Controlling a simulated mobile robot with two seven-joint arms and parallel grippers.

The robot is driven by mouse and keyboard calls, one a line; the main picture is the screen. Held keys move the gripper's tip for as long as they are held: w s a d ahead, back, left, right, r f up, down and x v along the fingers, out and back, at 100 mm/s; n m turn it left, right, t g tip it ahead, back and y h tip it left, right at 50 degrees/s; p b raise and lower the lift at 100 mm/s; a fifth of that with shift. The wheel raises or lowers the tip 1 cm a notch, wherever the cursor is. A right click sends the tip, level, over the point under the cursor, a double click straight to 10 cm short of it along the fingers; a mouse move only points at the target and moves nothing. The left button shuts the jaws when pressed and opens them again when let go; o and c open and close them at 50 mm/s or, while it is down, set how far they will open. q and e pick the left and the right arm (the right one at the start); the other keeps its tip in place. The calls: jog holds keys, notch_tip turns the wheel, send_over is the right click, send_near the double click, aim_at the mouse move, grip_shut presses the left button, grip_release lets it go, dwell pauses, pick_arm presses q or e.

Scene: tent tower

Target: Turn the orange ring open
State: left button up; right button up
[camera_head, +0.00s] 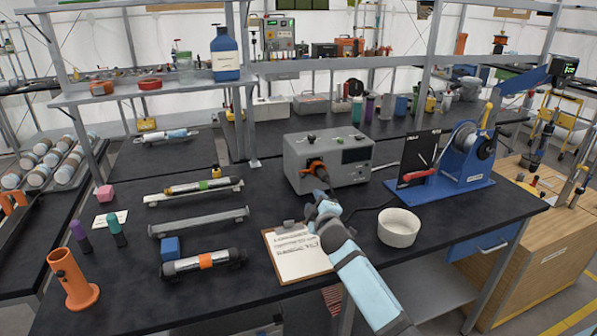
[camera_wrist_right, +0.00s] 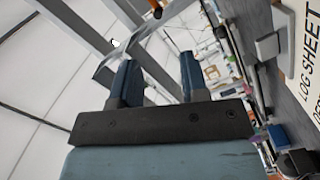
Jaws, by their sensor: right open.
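An orange ring (camera_head: 206,261) wraps a grey cylinder with dark ends, which lies on the dark bench at the front left. An orange fitting (camera_head: 315,168) also shows on the front of a grey box (camera_head: 330,160) at the bench's middle. My right gripper (camera_head: 320,196) is above the clipboard, in front of the grey box and well to the right of the ringed cylinder. In the right wrist view its two blue fingers (camera_wrist_right: 158,60) stand apart with nothing between them. My left gripper is in neither view.
A clipboard (camera_head: 298,262) lies under my right arm, with a white bowl (camera_head: 398,228) to its right. A blue block (camera_head: 170,248) sits behind the ringed cylinder. An orange holder (camera_head: 73,283) stands at the front left. A blue machine (camera_head: 455,165) occupies the right end.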

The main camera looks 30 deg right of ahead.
aim_at(303, 177)
jog(key=x, duration=1.4)
jog(key=shift+w+r, duration=0.1)
